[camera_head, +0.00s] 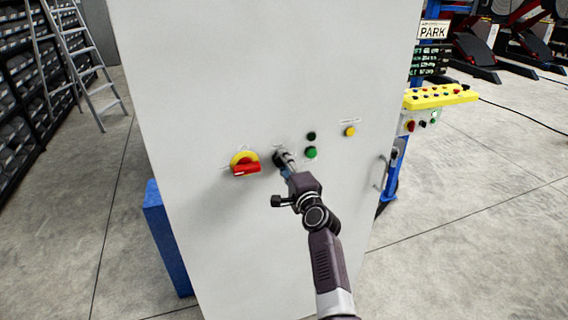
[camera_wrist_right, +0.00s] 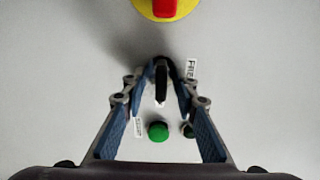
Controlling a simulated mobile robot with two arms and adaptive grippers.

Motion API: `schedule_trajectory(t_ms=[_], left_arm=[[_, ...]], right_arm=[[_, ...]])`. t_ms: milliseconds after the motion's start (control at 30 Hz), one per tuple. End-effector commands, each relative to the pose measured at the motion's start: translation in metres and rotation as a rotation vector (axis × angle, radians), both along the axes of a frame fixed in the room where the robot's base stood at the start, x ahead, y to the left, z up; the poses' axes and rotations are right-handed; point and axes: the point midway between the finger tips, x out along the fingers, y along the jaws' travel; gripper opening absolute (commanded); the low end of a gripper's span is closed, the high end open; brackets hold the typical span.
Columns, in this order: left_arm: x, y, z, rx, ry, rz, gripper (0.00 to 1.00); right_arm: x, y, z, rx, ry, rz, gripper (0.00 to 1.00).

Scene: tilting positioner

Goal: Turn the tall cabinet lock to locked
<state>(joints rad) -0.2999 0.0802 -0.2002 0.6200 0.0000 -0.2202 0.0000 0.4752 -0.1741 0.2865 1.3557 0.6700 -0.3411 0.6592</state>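The tall cabinet (camera_head: 230,70) is a white upright box with controls on its front. Its lock looks like a small black knob (camera_wrist_right: 161,80) in the right wrist view, with its grip upright in that picture. In the head view the knob is mostly hidden by my right gripper (camera_head: 283,157), which reaches the panel there. In the wrist view my right gripper (camera_wrist_right: 162,75) has its blue-padded fingers on either side of the knob. Narrow gaps seem to show between knob and pads; contact is not clear. My left gripper is not in view.
A red and yellow rotary switch (camera_head: 245,164) is left of the gripper. A green button (camera_head: 311,153), a black button (camera_head: 311,136) and a yellow button (camera_head: 350,132) are to its right. A door handle (camera_head: 381,172) protrudes at the right edge. A yellow console (camera_head: 440,97) stands beyond.

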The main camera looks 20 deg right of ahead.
Motion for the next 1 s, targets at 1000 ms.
schedule_trajectory(t_ms=[1000], left_arm=[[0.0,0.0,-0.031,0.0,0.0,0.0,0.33]], right_arm=[[0.0,0.003,0.005,-1.169,-0.043,0.0,0.27]])
